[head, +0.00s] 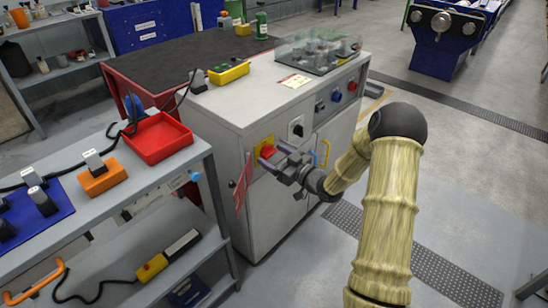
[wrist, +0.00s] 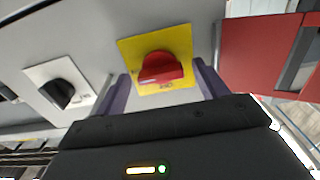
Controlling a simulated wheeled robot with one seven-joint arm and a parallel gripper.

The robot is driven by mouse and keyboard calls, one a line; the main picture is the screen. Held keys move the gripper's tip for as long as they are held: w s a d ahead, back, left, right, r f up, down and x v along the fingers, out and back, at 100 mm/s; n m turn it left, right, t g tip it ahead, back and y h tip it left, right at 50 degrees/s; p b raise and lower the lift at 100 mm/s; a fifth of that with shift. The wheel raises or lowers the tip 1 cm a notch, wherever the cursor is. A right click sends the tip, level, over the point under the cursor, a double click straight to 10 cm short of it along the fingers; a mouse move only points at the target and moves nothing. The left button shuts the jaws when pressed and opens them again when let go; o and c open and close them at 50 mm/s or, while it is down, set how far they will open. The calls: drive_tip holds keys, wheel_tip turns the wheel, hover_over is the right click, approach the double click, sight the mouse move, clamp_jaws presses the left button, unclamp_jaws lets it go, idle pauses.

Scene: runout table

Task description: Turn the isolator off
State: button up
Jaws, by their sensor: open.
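The isolator (head: 266,151) is a red rotary handle on a yellow plate, on the front of a grey cabinet (head: 262,203). In the wrist view the red handle (wrist: 161,69) sits in front of the jaws, its grip bar lying roughly across the picture. My gripper (head: 270,160) is open at the isolator, with one purple finger on each side of the handle. In the wrist view the fingers of my gripper (wrist: 162,84) stand left and right of it, and I see no clear contact.
A black rotary knob (head: 297,128) is right of the isolator, with blue and red buttons beyond. A red tag (head: 242,183) hangs to its left. A shelf cart with a red tray (head: 160,137) stands at left. Open floor (head: 310,255) lies in front of the cabinet.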

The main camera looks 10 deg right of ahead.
drive_tip(key=shift+w+a, duration=0.1)
drive_tip(key=shift+w, duration=0.1)
drive_tip(key=shift+c, duration=0.4)
drive_tip(key=c, duration=0.9)
